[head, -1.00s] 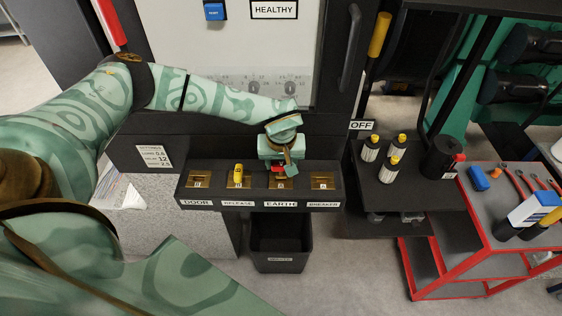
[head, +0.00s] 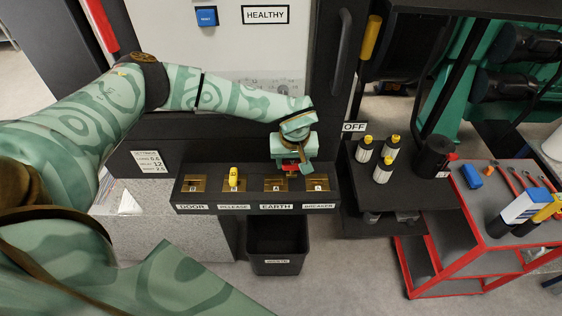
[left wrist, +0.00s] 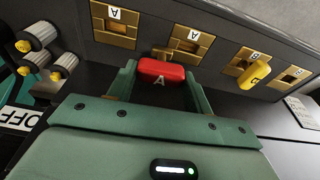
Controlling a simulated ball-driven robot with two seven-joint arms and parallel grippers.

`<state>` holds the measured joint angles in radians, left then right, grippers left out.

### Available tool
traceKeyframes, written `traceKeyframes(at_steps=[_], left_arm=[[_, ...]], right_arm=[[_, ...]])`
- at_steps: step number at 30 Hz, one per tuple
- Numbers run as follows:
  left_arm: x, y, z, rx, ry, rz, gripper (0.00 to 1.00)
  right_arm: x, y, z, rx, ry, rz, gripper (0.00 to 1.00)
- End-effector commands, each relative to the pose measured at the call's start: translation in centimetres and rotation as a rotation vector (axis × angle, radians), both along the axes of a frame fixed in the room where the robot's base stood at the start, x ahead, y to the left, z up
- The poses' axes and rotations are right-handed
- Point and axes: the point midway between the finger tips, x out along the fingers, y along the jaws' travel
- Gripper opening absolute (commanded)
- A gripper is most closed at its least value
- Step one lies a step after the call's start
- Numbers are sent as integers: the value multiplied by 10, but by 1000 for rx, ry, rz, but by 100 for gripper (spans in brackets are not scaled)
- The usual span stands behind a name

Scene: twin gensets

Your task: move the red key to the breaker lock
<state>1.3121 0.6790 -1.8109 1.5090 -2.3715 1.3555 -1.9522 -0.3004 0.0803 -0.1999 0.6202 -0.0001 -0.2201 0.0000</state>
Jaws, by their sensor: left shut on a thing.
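The red key (left wrist: 161,71), marked A, is between the fingers of my left gripper (left wrist: 163,84) in the left wrist view. In the head view the left gripper (head: 292,163) is shut on the key and holds it over the black lock panel (head: 258,195), between the earth lock (head: 274,186) and the breaker lock (head: 316,184). In the left wrist view the breaker lock (left wrist: 113,27) is at upper left and the earth lock (left wrist: 192,42) is just right of the key. Both show no key in them. My right gripper is not in view.
A yellow key (head: 234,176) stands in the release lock. The door lock (head: 194,185) is at the panel's left end. A black bin (head: 280,265) stands below. Several yellow-capped bottles (head: 383,170) stand on a dark shelf to the right, near a red trolley (head: 445,262).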

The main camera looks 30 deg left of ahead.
Motion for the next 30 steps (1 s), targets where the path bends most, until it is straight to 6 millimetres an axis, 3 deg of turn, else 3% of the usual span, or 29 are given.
traceKeyframes(at_steps=[18,30], left_arm=[[38,-62,-1,0,-1,-1,24],[40,-66,1,0,0,0,24]], right_arm=[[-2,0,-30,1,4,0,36],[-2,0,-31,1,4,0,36]])
